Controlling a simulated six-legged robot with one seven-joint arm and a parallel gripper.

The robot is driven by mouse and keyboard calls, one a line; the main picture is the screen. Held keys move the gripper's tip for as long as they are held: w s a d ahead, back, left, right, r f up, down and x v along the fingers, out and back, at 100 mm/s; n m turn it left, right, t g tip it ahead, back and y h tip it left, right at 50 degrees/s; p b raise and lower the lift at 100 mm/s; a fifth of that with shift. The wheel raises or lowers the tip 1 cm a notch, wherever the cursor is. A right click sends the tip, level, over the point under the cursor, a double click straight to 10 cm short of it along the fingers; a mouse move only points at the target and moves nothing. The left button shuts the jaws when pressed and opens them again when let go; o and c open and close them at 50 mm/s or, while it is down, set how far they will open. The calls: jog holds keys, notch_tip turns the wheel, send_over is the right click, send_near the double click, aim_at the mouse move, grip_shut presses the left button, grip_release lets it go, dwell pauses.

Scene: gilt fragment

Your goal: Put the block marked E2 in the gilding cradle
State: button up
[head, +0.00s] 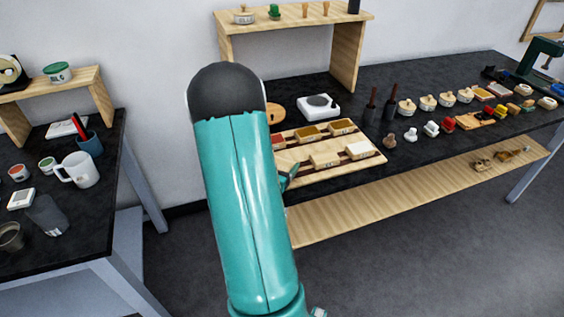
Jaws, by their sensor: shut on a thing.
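My teal arm (245,210) with its black joint rises through the middle of the head view and covers part of the bench. A small dark-teal part (289,176) shows past its right edge, at the wooden board. The fingers of my gripper and anything in them are hidden. The light wooden board (300,174) lies on the dark bench and carries several small blocks or holders. Among them are a tan one (325,160), a pale one (358,150) and a yellowish one (342,127). I cannot read E2 on any of them or tell which holder is the gilding cradle.
A white device (318,106) and two dark upright tools (370,106) stand behind and right of the board. Many small pots and pieces crowd the bench further right. A left table (105,205) holds a white mug (78,169) and cups. Open floor (400,255) lies in front.

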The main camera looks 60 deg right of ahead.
jog(key=shift+f, duration=0.15)
jog(key=shift+f, duration=0.1)
jog(key=o, duration=1)
